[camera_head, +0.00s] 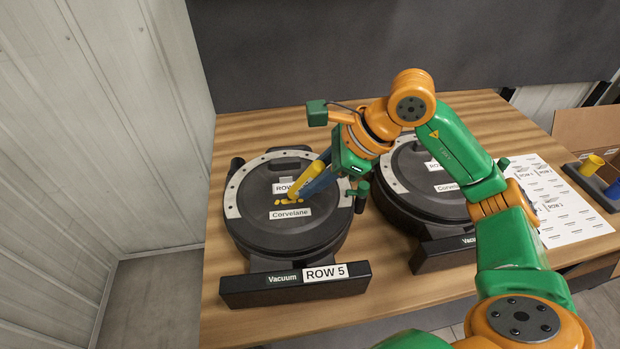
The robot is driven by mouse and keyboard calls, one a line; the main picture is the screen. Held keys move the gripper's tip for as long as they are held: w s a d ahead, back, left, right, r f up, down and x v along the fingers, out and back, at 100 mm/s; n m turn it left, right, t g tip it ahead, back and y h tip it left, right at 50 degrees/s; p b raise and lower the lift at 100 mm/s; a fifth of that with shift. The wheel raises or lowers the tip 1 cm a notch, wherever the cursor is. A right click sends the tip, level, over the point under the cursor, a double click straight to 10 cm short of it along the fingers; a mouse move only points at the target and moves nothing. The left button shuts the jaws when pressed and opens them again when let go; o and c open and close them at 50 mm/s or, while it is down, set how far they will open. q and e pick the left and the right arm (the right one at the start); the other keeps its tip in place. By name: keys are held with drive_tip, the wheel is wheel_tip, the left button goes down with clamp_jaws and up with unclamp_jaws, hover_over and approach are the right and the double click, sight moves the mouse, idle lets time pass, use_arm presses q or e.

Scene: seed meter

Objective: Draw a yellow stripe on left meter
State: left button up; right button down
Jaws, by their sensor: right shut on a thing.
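The left meter (257,226) is a round black seed meter with a grey rim segment on each side and a "ROW 5" label on its front bar. Its lid has a "Corvelane" label and a partly covered "ROW" label. My right gripper (325,178) is over the lid, shut on a yellow marker (310,178). The marker is tilted, its lower end at the lid between the two labels. Several small yellow marks (287,201) show there; whether the tip touches is hard to tell. My left gripper is out of view.
A second black meter (440,214) stands close on the right, partly hidden by my right arm. Farther right are a printed label sheet (565,215), a dark holder (590,184) with yellow and blue items, and a cardboard box (590,128). A wall borders the left.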

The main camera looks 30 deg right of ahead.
drive_tip(key=shift+s+d+f+b, duration=0.1)
drive_tip(key=shift+d+b, duration=0.1)
drive_tip(key=shift+b, duration=0.1)
drive_tip(key=shift+s+d, duration=0.1)
drive_tip(key=shift+d, duration=0.1)
drive_tip(key=shift+d, duration=0.2)
idle(0.3)
drive_tip(key=shift+d+b, duration=0.1)
drive_tip(key=shift+b, duration=0.25)
drive_tip(key=shift+s+d, duration=0.1)
drive_tip(key=shift+d, duration=0.05)
